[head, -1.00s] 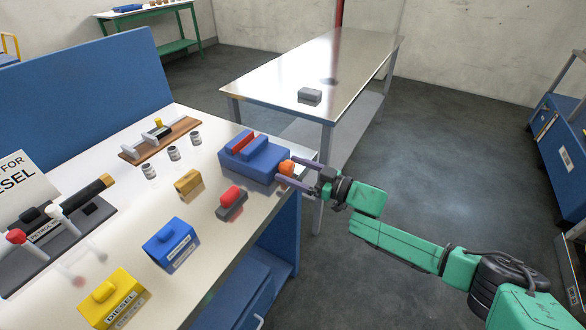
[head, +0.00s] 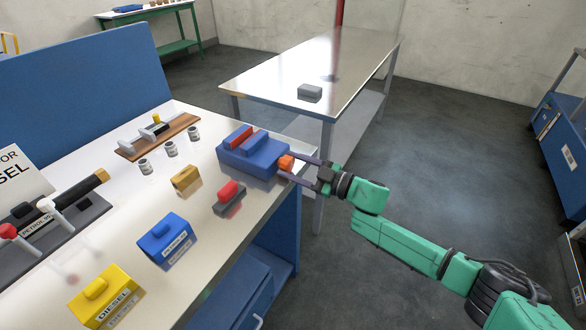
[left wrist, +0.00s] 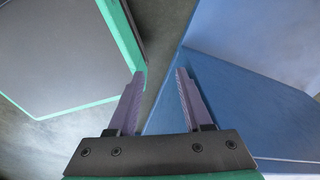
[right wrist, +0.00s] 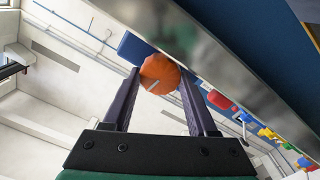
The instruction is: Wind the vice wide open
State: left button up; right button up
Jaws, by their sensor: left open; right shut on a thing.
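The blue vice (head: 258,160) sits at the right end of the workbench. A red piece (head: 237,138) lies along its far jaw, close beside the blue near jaw. An orange knob (head: 286,162) sticks out from its right side. It also shows in the right wrist view (right wrist: 160,74), with a pale line on its face. My right gripper (head: 292,163) comes in from the right and is shut on the knob. My left gripper is out of the head view; in the left wrist view (left wrist: 158,88) it is open with nothing between its fingers.
On the bench (head: 113,245) stand a red-topped block (head: 229,192), a wooden block (head: 185,178), a blue box (head: 166,238), a yellow DIESEL box (head: 104,296) and several small metal cups.

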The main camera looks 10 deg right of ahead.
jog(key=o, duration=1.4)
